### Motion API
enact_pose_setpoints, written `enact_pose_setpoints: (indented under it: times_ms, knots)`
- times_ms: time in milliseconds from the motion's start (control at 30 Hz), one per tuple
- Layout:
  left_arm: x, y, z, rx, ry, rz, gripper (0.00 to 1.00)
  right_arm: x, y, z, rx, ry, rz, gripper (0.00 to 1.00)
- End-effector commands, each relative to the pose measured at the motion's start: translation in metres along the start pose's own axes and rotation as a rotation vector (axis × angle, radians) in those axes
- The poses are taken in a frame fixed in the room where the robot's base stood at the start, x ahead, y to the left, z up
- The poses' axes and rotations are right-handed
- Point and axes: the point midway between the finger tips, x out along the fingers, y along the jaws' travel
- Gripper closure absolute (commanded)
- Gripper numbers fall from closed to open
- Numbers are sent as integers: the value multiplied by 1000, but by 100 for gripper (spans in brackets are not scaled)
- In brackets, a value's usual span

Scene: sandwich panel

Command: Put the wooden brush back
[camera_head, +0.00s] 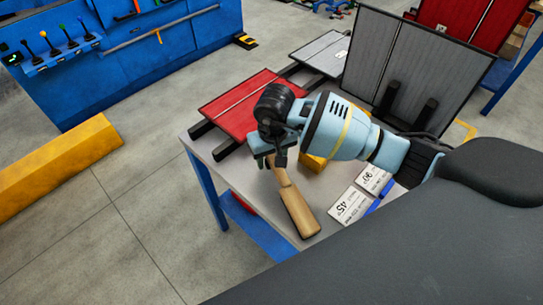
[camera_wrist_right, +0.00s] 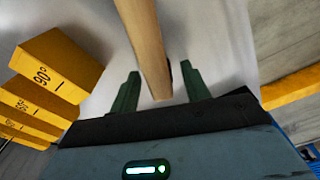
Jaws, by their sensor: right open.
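The wooden brush (camera_head: 299,208) lies on the white table (camera_head: 218,172) near its front edge, with its thick, pale wooden end toward the front. Its other end is partly hidden under my right gripper (camera_head: 271,160). In the right wrist view the brush (camera_wrist_right: 144,40) shows as a wooden bar running down between the two green fingers of my right gripper (camera_wrist_right: 158,88). The fingers stand apart on either side of the wood, with a gap visible at the left. I cannot tell whether the right finger touches it. My left gripper is not in view.
Yellow blocks (camera_wrist_right: 58,65), one marked 90°, stand left of the brush in the wrist view. Printed cards (camera_head: 350,205) and a blue marker (camera_head: 381,196) lie to its right. A red panel (camera_head: 240,106) and upright grey panels (camera_head: 425,70) are behind. A blue tool wall (camera_head: 150,40) stands further back.

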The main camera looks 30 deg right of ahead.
Motion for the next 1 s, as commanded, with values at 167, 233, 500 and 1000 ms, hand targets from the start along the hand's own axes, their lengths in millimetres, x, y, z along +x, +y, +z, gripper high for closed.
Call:
enact_pose_setpoints:
  times_ms: [167,233,500,1000]
  knots:
    - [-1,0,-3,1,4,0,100,-10,0,-1,-1,4,-1,53]
    - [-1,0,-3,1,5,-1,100,-19,0,-1,-1,4,-1,53]
    - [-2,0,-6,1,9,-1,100,-73,0,-1,-2,5,0,53]
    - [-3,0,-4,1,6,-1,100,-122,0,0,0,-1,1,53]
